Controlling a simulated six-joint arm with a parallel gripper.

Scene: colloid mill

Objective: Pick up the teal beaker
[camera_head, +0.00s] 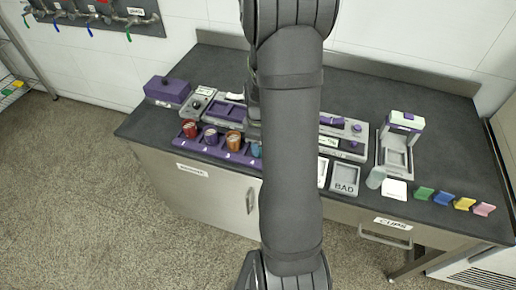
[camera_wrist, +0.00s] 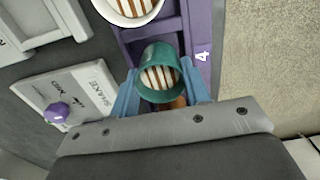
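The teal beaker (camera_wrist: 157,62) shows in the wrist view, its open mouth facing the camera and striped brown and white inside. It is at the purple rack (camera_wrist: 196,22), close to the label 4. My gripper (camera_wrist: 160,82) has its two light blue fingers on either side of the beaker, close to its wall. I cannot tell whether they press on it. In the head view my arm hides most of this spot; a small blue-teal patch (camera_head: 256,150) shows beside it at the rack.
A white-rimmed cup (camera_wrist: 128,8) stands close by in the wrist view. A SHAKE device (camera_wrist: 75,103) is left of my gripper. A tray marked BAD (camera_head: 345,178) lies right of my arm.

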